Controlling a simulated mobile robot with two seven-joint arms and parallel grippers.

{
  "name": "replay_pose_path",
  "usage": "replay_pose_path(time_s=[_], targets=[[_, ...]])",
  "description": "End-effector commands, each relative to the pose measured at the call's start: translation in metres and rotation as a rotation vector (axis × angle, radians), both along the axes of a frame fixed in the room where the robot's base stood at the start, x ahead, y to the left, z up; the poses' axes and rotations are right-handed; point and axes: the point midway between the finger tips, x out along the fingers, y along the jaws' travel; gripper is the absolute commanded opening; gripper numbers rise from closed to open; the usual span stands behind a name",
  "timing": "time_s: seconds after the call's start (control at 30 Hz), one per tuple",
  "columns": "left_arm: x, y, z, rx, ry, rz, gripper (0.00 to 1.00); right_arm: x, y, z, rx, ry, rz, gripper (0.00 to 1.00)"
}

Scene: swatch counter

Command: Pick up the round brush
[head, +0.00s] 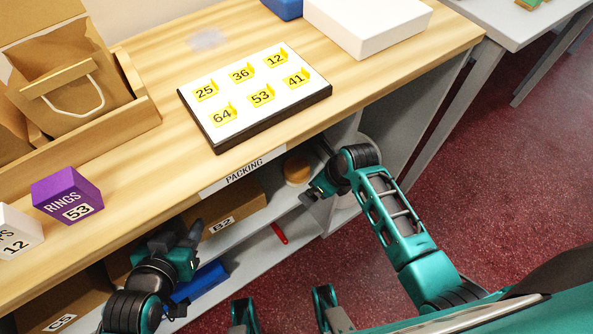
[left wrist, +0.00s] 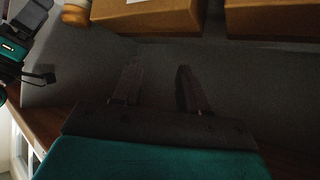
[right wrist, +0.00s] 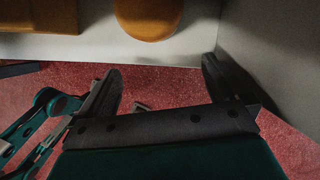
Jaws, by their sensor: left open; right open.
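A round, light wooden object, which looks like the round brush (head: 297,169), stands on the upper shelf under the counter, right of a cardboard box. In the right wrist view the brush (right wrist: 148,17) is at the top, beyond my fingertips and apart from them. It also shows at the top left of the left wrist view (left wrist: 76,14). My right gripper (right wrist: 160,70) is open and empty, just in front of the shelf near the brush. My left gripper (head: 172,238) is open and empty in front of the shelves, farther left; its fingers show in the left wrist view (left wrist: 158,82).
A cardboard box marked B2 (head: 232,215) sits left of the brush. A grey side panel (right wrist: 260,65) stands close to my right gripper. A red item (head: 279,233) and a blue bin (head: 200,284) are lower down. The counter (head: 160,180) overhangs the shelf.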

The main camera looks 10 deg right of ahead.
Motion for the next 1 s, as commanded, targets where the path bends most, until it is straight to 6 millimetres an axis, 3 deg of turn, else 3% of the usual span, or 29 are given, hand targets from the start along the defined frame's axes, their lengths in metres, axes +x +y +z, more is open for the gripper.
replay_pose_path(time_s=[0.1,0.37,0.57,0.73,1.0], targets=[[0.002,-0.004,-0.003,-0.009,-0.006,-0.006,0.43,0.019,0.013,-0.002,0.0,-0.002,0.003,1.0],[0.009,-0.006,0.001,-0.013,-0.017,-0.007,0.43,0.034,0.024,-0.001,0.0,0.0,0.001,1.0],[0.011,-0.007,-0.007,-0.017,-0.024,-0.008,0.43,0.059,0.041,-0.002,-0.002,-0.004,0.004,1.0],[0.01,-0.007,-0.02,-0.017,-0.021,-0.009,0.43,0.064,0.045,-0.026,-0.003,0.001,0.001,1.0],[0.008,-0.007,-0.022,-0.017,-0.015,-0.009,0.43,0.066,0.046,-0.028,-0.001,-0.001,0.001,1.0]])
